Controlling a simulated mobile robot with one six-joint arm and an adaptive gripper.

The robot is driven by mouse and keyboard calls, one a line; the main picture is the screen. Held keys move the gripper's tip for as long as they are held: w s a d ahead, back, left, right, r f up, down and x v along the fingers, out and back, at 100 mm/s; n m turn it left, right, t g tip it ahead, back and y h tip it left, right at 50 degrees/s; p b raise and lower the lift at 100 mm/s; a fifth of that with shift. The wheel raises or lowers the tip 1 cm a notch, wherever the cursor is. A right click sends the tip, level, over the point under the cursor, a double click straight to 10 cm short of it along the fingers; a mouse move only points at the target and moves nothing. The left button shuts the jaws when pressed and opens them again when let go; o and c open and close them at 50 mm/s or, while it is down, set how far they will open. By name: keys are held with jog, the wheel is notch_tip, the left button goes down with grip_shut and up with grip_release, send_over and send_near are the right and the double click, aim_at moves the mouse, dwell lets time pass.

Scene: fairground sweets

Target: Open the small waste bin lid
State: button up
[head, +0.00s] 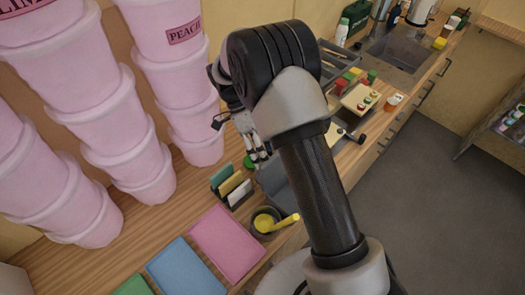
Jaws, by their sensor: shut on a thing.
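My gripper (259,154) is in the middle of the head view, pointing down over the wooden counter, with its fingers close together. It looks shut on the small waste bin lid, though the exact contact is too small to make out. A dark grey, flat-sided shape (273,183) just below the fingertips appears to be part of the small waste bin. My arm hides much of it, so I cannot tell how far the lid is raised. A small green round thing (248,162) shows just left of the fingertips.
Tall stacks of pink tubs (185,85) stand close on the left. A card holder (231,186), a dark bowl with a yellow scoop (268,222) and coloured mats (227,243) lie in front. A cutlery tray (335,62) and sink (400,50) are farther back. Open floor (420,180) is right.

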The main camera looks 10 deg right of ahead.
notch_tip(320, 180, up, 10)
dwell(0.4)
